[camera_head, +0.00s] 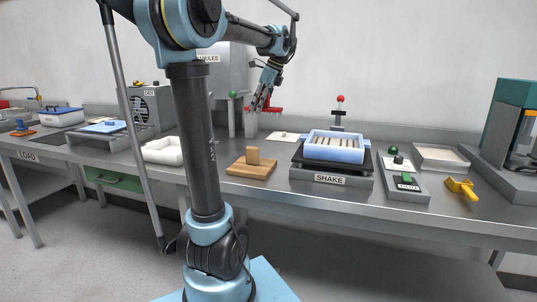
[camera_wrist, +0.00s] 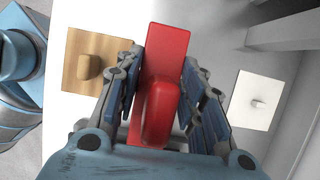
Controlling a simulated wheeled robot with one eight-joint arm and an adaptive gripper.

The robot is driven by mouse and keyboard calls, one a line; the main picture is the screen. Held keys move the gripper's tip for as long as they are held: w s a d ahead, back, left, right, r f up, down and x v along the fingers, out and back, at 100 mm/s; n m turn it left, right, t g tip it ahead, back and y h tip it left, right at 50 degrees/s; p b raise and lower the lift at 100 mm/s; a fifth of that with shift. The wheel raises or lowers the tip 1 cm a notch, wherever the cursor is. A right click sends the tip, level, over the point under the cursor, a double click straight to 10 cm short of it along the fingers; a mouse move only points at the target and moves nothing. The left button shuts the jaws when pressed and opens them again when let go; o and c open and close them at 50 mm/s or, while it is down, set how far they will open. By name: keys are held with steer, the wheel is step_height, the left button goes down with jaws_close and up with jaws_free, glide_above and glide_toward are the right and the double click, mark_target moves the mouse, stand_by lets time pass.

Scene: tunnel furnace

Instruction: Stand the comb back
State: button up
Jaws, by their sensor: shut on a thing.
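A red piece, which I take to be the comb (camera_wrist: 170,50), sits between my fingers in the wrist view. It has a flat plate and a rounded grip; no teeth show. My gripper (camera_wrist: 161,64) is shut on its grip. In the head view my gripper (camera_head: 260,102) holds the red comb (camera_head: 273,110) in the air above the back of the bench. A wooden board with an upright block (camera_head: 252,167) lies on the bench in front, and shows at upper left in the wrist view (camera_wrist: 85,60).
A blue-rimmed tray (camera_head: 335,155) with stripes inside sits on the SHAKE stand (camera_head: 331,181). A white container (camera_head: 162,151) stands left. A yellow tool (camera_head: 462,188) lies right.

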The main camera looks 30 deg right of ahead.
steer(key=w+d+f, duration=0.1)
steer(key=f, duration=0.3)
steer(key=w+d+f, duration=0.2)
steer(key=f, duration=0.2)
steer(key=w+d+f, duration=0.1)
steer(key=d+f, duration=0.1)
steer(key=f, duration=0.2)
steer(key=shift+w+d+f, duration=0.2)
steer(key=shift+d+f, duration=0.05)
steer(key=shift+f, duration=2.65)
steer(key=shift+f, duration=0.1)
steer(key=o, duration=1.2)
steer(key=v, duration=1.2)
